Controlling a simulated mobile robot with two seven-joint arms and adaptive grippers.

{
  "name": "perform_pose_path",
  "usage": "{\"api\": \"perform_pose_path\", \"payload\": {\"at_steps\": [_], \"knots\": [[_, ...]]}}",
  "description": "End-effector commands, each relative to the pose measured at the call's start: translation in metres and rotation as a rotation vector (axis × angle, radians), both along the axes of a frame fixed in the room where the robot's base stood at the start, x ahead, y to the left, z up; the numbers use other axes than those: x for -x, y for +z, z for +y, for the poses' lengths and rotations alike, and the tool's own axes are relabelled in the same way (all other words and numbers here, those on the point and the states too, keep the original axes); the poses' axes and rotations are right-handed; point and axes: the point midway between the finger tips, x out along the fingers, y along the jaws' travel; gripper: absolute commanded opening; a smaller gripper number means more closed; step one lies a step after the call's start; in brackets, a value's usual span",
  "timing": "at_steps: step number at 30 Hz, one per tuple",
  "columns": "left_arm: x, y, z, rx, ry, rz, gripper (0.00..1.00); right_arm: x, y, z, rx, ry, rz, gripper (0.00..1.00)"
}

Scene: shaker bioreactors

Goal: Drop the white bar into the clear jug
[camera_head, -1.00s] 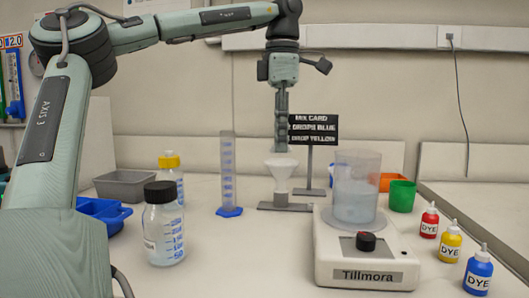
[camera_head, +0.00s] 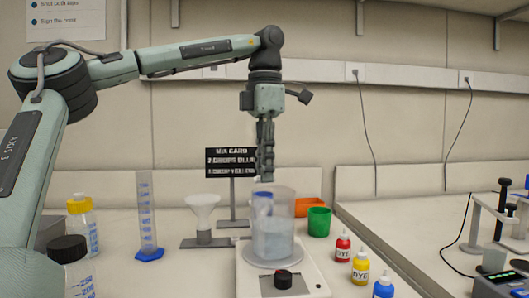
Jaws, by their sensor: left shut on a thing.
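The clear jug (camera_head: 273,228) stands upright on the white stirrer (camera_head: 256,282) and holds clear liquid. My left gripper (camera_head: 265,178) points straight down above the jug's open mouth, near its rim in the picture. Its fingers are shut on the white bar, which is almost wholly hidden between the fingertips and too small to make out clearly. My right gripper is not in view.
A funnel on a stand (camera_head: 203,212) and a measuring cylinder (camera_head: 147,215) stand left of the jug. A sign (camera_head: 231,163) stands behind. A green cup (camera_head: 319,222) and dye bottles (camera_head: 342,246) are to the right. Capped bottles (camera_head: 82,225) stand at left.

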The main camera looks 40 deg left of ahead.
Motion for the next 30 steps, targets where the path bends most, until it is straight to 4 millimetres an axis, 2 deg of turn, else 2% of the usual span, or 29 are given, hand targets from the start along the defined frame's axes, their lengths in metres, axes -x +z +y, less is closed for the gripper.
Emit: {"api": "perform_pose_path", "payload": {"at_steps": [6, 14, 15, 20, 30], "knots": [[-0.0001, -0.0114, -0.0003, 0.0, -0.001, -0.001, 0.0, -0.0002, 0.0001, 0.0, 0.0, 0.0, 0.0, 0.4], [0.0, -0.0121, -0.0002, 0.0, -0.001, -0.001, 0.0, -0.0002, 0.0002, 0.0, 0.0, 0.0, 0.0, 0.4], [0.0, -0.012, -0.0001, 0.0, -0.001, -0.001, 0.17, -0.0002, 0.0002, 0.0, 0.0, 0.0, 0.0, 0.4], [0.0001, -0.0119, -0.0001, 0.0, -0.001, -0.001, 0.36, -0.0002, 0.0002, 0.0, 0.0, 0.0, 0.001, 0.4], [-0.0002, -0.0086, -0.0001, -0.001, 0.0, -0.003, 0.36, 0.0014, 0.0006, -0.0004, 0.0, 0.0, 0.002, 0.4]]}}
